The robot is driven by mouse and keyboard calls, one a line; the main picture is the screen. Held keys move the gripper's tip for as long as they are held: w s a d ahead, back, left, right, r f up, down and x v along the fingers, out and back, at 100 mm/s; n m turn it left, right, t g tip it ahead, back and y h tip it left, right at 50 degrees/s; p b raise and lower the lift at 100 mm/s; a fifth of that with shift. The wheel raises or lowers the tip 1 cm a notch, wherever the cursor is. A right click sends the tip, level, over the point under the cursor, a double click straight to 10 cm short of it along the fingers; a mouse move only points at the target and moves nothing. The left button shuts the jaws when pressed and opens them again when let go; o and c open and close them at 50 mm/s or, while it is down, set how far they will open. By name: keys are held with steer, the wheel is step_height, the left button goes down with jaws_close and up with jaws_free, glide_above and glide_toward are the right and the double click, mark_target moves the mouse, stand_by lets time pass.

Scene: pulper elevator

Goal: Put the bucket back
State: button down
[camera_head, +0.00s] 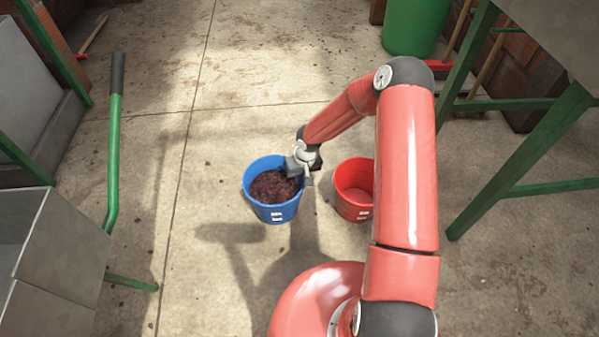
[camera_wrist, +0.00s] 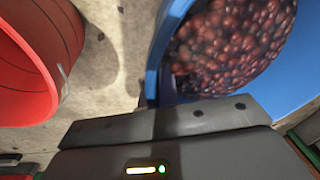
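A blue bucket (camera_head: 273,213) filled with dark red berries (camera_head: 274,186) is upright left of centre in the head view. The blue bucket (camera_wrist: 167,48) also shows at the upper right in the wrist view, its berries (camera_wrist: 230,50) inside. My gripper (camera_head: 300,167) is at the bucket's right rim. In the wrist view my gripper (camera_wrist: 155,122) has its fingers closed on the rim, one on each side of the wall. The bucket's underside is hidden, so I cannot tell for sure whether it is off the floor.
A red bucket (camera_head: 353,203) stands just right, partly behind my arm; it also shows in the wrist view (camera_wrist: 38,60). A green bin (camera_head: 415,25) stands at the back. A green-legged table (camera_head: 525,150) is right; grey metal machinery (camera_head: 60,240) and a green lever (camera_head: 114,150) are left.

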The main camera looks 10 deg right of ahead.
steer(key=shift+a+f+b, duration=0.1)
steer(key=shift+f+b, duration=0.25)
steer(key=shift+f, duration=1.85)
steer(key=c, duration=2.1)
jaws_free()
steer(key=shift+f, duration=0.1)
steer(key=o, duration=0.4)
